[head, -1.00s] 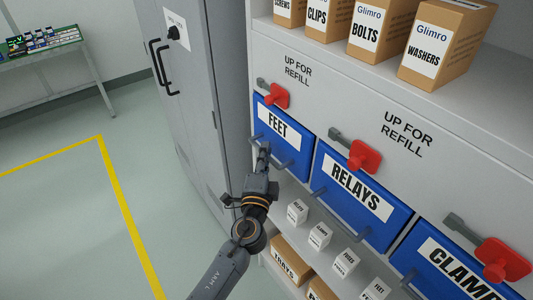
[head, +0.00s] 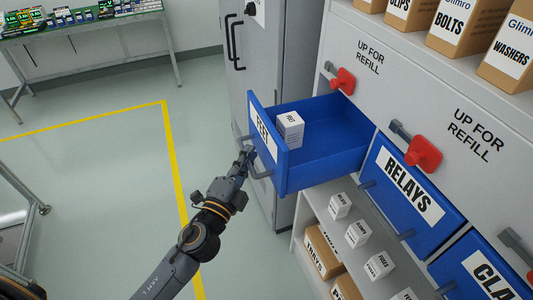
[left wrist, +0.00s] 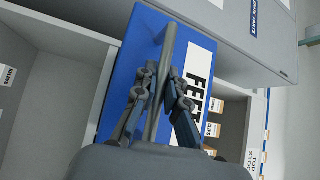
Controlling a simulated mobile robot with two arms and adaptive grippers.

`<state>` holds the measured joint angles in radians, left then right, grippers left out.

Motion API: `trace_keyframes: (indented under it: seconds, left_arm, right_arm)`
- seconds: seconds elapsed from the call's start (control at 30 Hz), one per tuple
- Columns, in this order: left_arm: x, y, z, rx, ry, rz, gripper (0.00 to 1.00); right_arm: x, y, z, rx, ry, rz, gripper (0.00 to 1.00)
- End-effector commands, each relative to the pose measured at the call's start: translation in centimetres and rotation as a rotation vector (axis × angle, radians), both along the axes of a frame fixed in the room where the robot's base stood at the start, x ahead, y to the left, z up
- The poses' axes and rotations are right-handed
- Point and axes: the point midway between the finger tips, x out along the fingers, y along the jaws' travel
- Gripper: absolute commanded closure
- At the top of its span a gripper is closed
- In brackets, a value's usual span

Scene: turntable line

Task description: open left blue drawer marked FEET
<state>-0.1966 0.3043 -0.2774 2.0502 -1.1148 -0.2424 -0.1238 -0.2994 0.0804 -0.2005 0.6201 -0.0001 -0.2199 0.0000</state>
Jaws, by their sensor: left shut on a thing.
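The blue FEET drawer (head: 315,165) is pulled well out of the cabinet in the head view, and its inside shows. A small white box marked FEET (head: 290,130) stands in it near the front. My left gripper (head: 246,162) is shut on the grey bar handle (head: 262,172) of this drawer. In the left wrist view both fingers (left wrist: 160,90) close around the handle bar (left wrist: 165,75), with the blue drawer front (left wrist: 130,75) and its FEET label behind. My right gripper is not in view.
The RELAYS drawer (head: 410,193) and the CLAMPS drawer (head: 485,265) to the right are shut. Red flags (head: 423,152) sit above the drawers. Small white boxes (head: 357,233) stand on the shelf below. A grey locker (head: 262,90) is behind.

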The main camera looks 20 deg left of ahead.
Motion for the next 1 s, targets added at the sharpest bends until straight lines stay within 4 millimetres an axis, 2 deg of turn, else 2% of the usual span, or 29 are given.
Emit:
trace_keyframes:
  seconds: [0.2, 0.6, 0.63, 0.7, 0.73, 1.0]
  left_arm:
    - [-0.87, 1.12, -0.18, 0.001, 0.003, -0.001, 1.0]
    - [-0.93, 1.26, -0.14, 0.0, 0.003, -0.001, 1.0]
    - [-0.93, 1.26, -0.14, 0.0, 0.003, -0.001, 0.83]
    - [-0.94, 1.26, -0.13, 0.0, 0.003, -0.001, 0.69]
    - [-0.93, 1.26, -0.12, -0.001, 0.002, 0.0, 0.65]
    - [-0.93, 1.27, -0.06, -0.001, 0.001, 0.001, 0.65]
  right_arm:
    - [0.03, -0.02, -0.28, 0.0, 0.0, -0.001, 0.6]
    - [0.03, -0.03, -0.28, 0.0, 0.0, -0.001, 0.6]
    - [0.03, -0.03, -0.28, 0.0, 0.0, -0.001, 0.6]
    - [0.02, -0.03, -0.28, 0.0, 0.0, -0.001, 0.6]
    - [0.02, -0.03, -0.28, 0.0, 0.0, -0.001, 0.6]
    - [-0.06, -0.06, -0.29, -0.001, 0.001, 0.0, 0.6]
